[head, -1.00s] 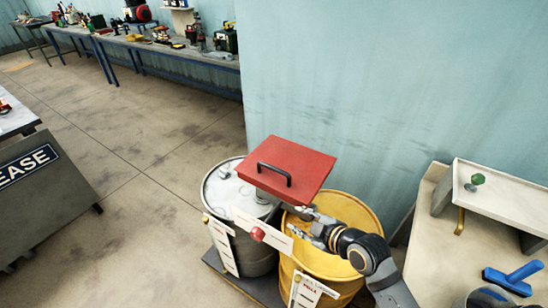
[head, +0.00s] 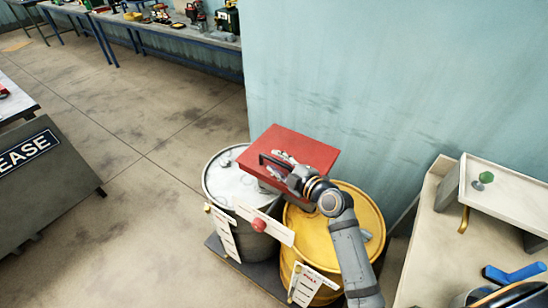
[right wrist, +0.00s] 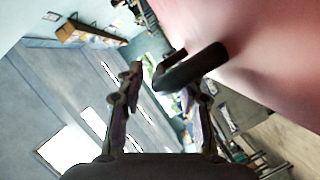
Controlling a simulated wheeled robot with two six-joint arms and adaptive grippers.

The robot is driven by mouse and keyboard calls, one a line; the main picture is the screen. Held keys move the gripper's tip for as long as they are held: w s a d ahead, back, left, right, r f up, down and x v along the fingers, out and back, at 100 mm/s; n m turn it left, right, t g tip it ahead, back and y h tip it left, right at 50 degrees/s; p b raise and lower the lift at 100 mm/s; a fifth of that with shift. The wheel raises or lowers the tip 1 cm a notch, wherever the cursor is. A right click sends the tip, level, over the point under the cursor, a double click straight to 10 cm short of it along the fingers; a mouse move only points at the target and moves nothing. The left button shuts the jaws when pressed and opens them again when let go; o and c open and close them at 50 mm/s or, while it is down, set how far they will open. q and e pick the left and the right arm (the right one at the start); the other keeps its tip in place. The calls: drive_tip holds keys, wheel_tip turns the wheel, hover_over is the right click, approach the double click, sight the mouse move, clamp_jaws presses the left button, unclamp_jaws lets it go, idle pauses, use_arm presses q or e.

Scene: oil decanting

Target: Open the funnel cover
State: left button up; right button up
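The red square funnel cover (head: 310,148) lies flat and closed above the two drums in the head view. Its black bar handle (head: 263,160) is partly hidden by my right gripper (head: 281,168), which is over the cover at the handle. In the right wrist view, the gripper (right wrist: 168,85) is open. The handle (right wrist: 193,66) shows near the fingertips, its near end between them, and the pink-red cover surface (right wrist: 275,50) fills the upper right. I cannot tell whether a finger touches the handle. My left gripper is not in view.
A grey drum (head: 222,178) and a yellow drum (head: 372,215) stand on a dark pallet beneath the cover. A white plate with a red knob (head: 259,225) is in front. A bench with a tray (head: 510,205) is at right, a wall behind. Open floor lies left.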

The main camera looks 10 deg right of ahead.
drive_tip(key=shift+x, duration=0.85)
clamp_jaws()
